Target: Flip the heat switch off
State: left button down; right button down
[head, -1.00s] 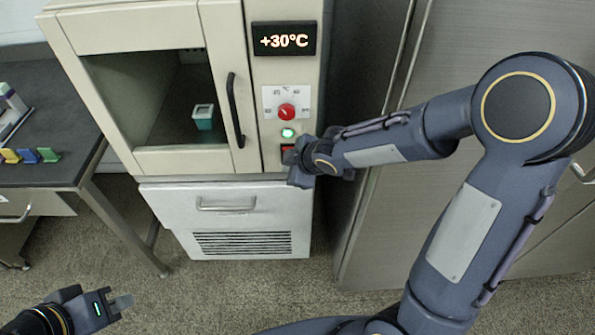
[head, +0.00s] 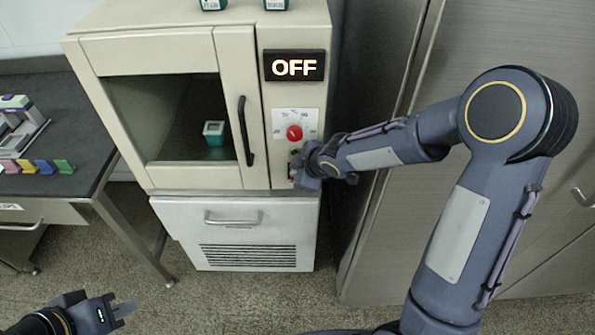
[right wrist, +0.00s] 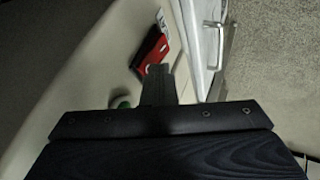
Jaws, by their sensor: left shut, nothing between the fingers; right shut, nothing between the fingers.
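The heat switch (right wrist: 151,52) is a red rocker in a black housing, seen just beyond my right gripper's fingers in the right wrist view. In the head view my right gripper (head: 299,171) covers most of it, at the lower right of the cabinet front. My right gripper is shut and empty, with its fingertips (right wrist: 158,72) at or very near the switch; contact cannot be told. The display (head: 294,66) reads OFF. The red dial (head: 294,132) sits above the switch. My left gripper (head: 124,309) is shut and empty at the lower left, away from the cabinet.
The cabinet door has a black handle (head: 246,132), and a teal container (head: 213,132) stands behind its window. A lower panel has a metal handle (head: 233,218). A dark table (head: 60,130) with colored pieces stands left. A grey locker (head: 400,230) stands close on the right.

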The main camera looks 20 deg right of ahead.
jog(key=shift+r, duration=0.1)
jog(key=shift+r+p, duration=0.7)
jog(key=shift+p, duration=0.05)
jog(key=p+v, duration=0.3)
jog(key=v, duration=0.4)
jog(key=shift+s+d+r, duration=0.15)
jog(key=shift+s+r, duration=0.1)
jog(key=shift+r, duration=0.05)
